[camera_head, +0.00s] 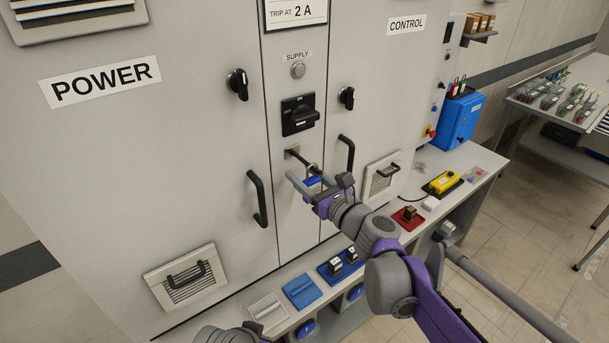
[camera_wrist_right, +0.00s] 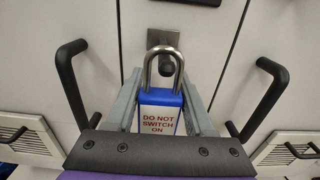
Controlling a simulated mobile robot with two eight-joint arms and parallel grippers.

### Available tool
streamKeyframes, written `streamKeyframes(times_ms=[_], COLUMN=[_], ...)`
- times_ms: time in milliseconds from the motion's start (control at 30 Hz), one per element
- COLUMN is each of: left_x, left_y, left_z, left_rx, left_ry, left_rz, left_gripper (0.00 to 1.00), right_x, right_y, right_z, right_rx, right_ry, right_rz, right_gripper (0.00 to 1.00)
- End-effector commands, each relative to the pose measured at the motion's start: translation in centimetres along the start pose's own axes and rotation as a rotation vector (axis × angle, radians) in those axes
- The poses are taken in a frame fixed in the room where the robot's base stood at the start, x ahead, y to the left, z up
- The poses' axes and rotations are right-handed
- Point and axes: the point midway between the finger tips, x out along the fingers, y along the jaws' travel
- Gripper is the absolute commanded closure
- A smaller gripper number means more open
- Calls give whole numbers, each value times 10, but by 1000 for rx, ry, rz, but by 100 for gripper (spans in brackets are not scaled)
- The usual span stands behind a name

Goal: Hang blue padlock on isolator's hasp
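The blue padlock (camera_wrist_right: 160,112), with a white "DO NOT SWITCH ON" label, is upright with its steel shackle up. It sits between the two grey fingers of my right gripper (camera_wrist_right: 161,108), which look shut on its sides. The head view shows the padlock (camera_head: 311,183) partly hidden by my right gripper (camera_head: 308,186). The hasp (camera_head: 293,152) sticks out from the cabinet below the black isolator switch (camera_head: 299,115). In the wrist view, the hasp's dark rounded end (camera_wrist_right: 166,68) appears inside the shackle loop; I cannot tell whether it passes through. My left gripper is out of view.
Black door handles stand left (camera_head: 257,198) and right (camera_head: 346,155) of the hasp. A bench (camera_head: 470,162) below holds a blue tray (camera_head: 301,291), a red tray (camera_head: 408,219) and a yellow device (camera_head: 442,183).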

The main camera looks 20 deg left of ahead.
Motion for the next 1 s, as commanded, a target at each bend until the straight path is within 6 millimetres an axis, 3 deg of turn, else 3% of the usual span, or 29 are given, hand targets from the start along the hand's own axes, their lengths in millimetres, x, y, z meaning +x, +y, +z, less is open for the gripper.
streamKeyframes(times_ms=[33, 167, 533, 1000], left_x=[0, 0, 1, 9], left_y=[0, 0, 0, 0], left_z=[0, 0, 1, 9], left_rx=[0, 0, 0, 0], left_ry=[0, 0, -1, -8], left_rz=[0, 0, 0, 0], left_gripper=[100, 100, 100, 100], right_x=[0, 0, -7, -92], right_y=[0, 0, 0, -1], right_z=[0, 0, 0, -1], right_rx=[0, 0, 0, 0], right_ry=[0, 0, 0, 1], right_rz=[0, 0, -1, -3], right_gripper=[36, 16, 16, 16])
